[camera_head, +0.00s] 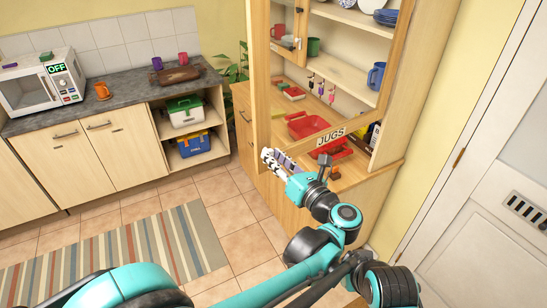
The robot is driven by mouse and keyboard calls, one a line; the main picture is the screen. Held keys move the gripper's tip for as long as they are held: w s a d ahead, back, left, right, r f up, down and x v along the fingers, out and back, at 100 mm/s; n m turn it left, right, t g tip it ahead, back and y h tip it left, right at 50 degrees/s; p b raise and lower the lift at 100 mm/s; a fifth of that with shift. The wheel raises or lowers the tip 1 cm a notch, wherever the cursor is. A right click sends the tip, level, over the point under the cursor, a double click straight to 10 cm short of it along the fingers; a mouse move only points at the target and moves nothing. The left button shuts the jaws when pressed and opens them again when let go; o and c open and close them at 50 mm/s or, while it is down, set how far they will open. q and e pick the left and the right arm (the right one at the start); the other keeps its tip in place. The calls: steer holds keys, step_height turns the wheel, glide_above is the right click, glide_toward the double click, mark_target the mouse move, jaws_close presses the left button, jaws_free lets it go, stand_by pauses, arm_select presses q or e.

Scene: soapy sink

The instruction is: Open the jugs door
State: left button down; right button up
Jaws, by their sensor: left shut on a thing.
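The jugs door is a wood-framed pane with a "JUGS" label (331,136) on its bottom rail. The door (259,80) stands swung out from the cabinet (372,172), its free edge toward the left; I cannot judge the exact angle. My left gripper (272,157) is at the lower free corner of the door, shut on it. The exact grip point and any handle are hidden by the fingers. My teal left arm reaches up from the bottom of the view. My right gripper is not in view.
A counter with a microwave (40,82) stands at the left. A white door (480,200) is at the right. Tiled floor and a striped rug (150,248) lie left of the cabinet.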

arm_select(q)
steer(key=shift+s+d+r, duration=0.1)
steer(key=shift+s+d, duration=0.05)
steer(key=shift+d, duration=0.05)
steer(key=c, duration=1.3)
jaws_free()
step_height(320, 180, up, 10)
steer(key=shift+f, duration=0.1)
